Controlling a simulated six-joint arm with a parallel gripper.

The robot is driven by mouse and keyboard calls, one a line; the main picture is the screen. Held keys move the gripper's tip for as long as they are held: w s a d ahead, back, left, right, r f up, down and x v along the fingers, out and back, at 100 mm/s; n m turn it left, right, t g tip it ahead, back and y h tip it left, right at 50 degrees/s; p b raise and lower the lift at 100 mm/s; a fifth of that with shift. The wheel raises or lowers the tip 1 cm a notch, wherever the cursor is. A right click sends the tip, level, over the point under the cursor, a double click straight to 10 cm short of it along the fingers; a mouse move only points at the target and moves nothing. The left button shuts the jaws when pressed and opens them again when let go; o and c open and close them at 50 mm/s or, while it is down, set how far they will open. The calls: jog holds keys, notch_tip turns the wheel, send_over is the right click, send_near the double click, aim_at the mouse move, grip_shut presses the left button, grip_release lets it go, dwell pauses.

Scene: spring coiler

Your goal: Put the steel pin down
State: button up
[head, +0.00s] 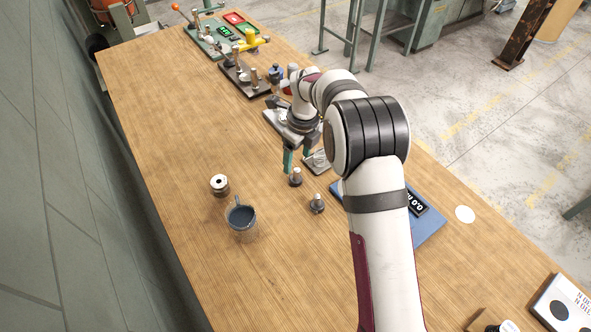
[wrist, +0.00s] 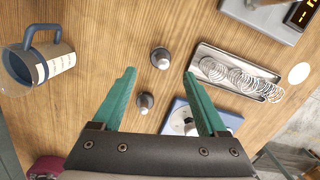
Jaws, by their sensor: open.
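My gripper (head: 308,164) has two green fingers. In the wrist view its fingers (wrist: 160,85) are spread wide with nothing held between them. Two small upright pieces with grey metal tops and dark round bases stand on the wooden table. One (head: 295,177) appears right beside a green finger in the head view; the other (head: 317,203) stands apart, nearer the camera. The wrist view shows a piece ahead of the fingers (wrist: 160,58) and a piece between them (wrist: 144,102). I cannot tell which piece, if either, is the steel pin.
A mug (head: 240,217) and a pale spool (head: 219,184) stand left of the pieces. A metal tray of springs (wrist: 237,72) lies right in the wrist view. A blue device with a display (head: 427,222) is partly behind my arm. The table's left middle is clear.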

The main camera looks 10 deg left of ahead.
jog(key=s+d+r+n, duration=0.5)
jog(key=s+d+r, duration=0.25)
jog(key=r, duration=0.45)
jog(key=s+d+n, duration=0.2)
jog(key=s+n, duration=0.2)
jog(key=s, duration=0.5)
jog(key=s+d+n, duration=0.3)
jog(key=s+n, duration=0.2)
jog(key=s, duration=0.4)
jog(key=s+d+r+n, duration=0.1)
jog(key=s+d+n, duration=0.2)
jog(key=s, duration=0.6)
jog(key=shift+s+n+g+y, duration=0.35)
jog(key=shift+n+g+y, duration=0.05)
jog(key=shift+n, duration=0.4)
jog(key=o, duration=0.4)
jog(key=w+d+r+m, duration=0.1)
jog(key=w+d+r, duration=0.1)
jog(key=w+r, duration=0.2)
jog(key=shift+w+d+r+h, duration=0.25)
jog(key=shift+w+r+h, duration=0.05)
jog(key=shift+w+r, duration=0.1)
jog(key=w+d+r+m+h, duration=0.1)
jog(key=w+d+r+m, duration=0.1)
jog(key=w+d+r, duration=0.4)
notch_tip(320, 180, down, 9)
jog(key=shift+w+f, duration=0.15)
jog(key=shift+w, duration=0.05)
jog(key=shift+a, duration=0.1)
